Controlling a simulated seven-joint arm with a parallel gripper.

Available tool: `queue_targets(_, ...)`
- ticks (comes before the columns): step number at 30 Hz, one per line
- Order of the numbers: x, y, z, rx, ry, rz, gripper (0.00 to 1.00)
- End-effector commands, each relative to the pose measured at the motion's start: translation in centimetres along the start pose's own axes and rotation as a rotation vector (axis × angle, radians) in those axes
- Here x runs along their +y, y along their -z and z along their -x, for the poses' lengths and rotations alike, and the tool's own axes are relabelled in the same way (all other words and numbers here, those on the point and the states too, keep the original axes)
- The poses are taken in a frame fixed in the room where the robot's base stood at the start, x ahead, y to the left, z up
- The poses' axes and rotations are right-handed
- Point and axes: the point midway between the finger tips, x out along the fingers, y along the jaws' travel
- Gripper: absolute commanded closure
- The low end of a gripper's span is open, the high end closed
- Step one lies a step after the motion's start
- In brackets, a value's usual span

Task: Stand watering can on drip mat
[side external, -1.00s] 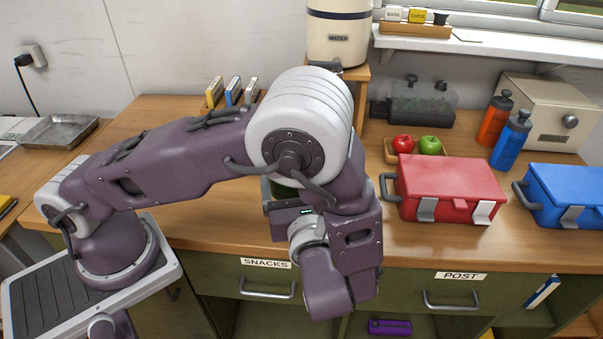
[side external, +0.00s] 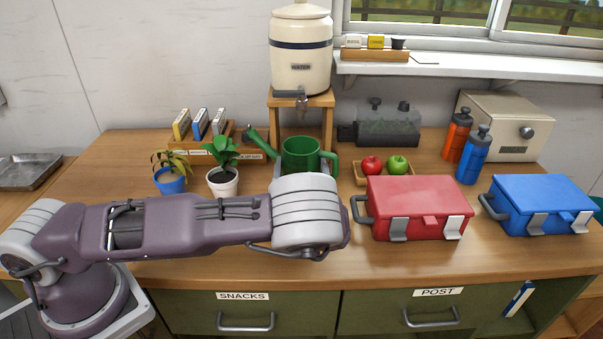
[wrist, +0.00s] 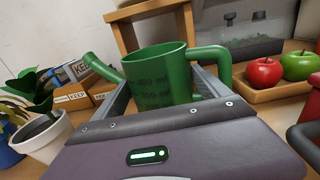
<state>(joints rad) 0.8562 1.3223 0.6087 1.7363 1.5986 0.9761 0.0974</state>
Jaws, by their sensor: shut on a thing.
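The green watering can (side external: 300,154) is upright in front of the wooden stand under the water crock, with its spout to the left and its handle to the right. It also shows in the wrist view (wrist: 160,78). My gripper (wrist: 168,88) is shut on the can, one grey finger along each side of its body. In the side view my forearm hides most of the gripper and the can's lower part. I cannot tell whether the can's base touches anything. I cannot make out the drip mat in either view.
The cream water crock (side external: 301,50) stands on the wooden stand (side external: 325,112). Two potted plants, one in a white pot (side external: 223,182) and one in a blue pot (side external: 171,182), are left of the can. A fruit tray (side external: 372,180) and red box (side external: 418,205) are right.

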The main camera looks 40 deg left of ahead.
Motion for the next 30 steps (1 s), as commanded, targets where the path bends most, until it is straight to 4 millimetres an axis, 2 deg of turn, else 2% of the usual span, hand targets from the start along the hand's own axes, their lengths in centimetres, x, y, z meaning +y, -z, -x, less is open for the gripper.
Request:
queue_targets(1, -0.1, 1.0, 0.1, -0.001, 0.004, -0.003, 0.64)
queue_targets(4, -0.1, 2.0, 0.1, -0.002, 0.003, 0.000, 0.64)
queue_targets(14, -0.1, 2.3, 0.1, -0.002, 0.002, 0.001, 0.64)
queue_targets(15, -0.1, 2.3, 0.1, -0.001, 0.002, 0.001, 0.09)
queue_targets(16, -0.1, 2.3, 0.1, -0.001, 0.002, 0.001, 0.03)
queue_targets(17, -0.1, 2.3, 0.2, -0.001, 0.002, 0.001, 0.00)
queue_targets(25, -0.1, 2.0, 0.4, 0.000, 0.003, 0.002, 0.00)
queue_targets(30, -0.2, 2.1, 4.4, 0.002, 0.006, 0.001, 0.00)
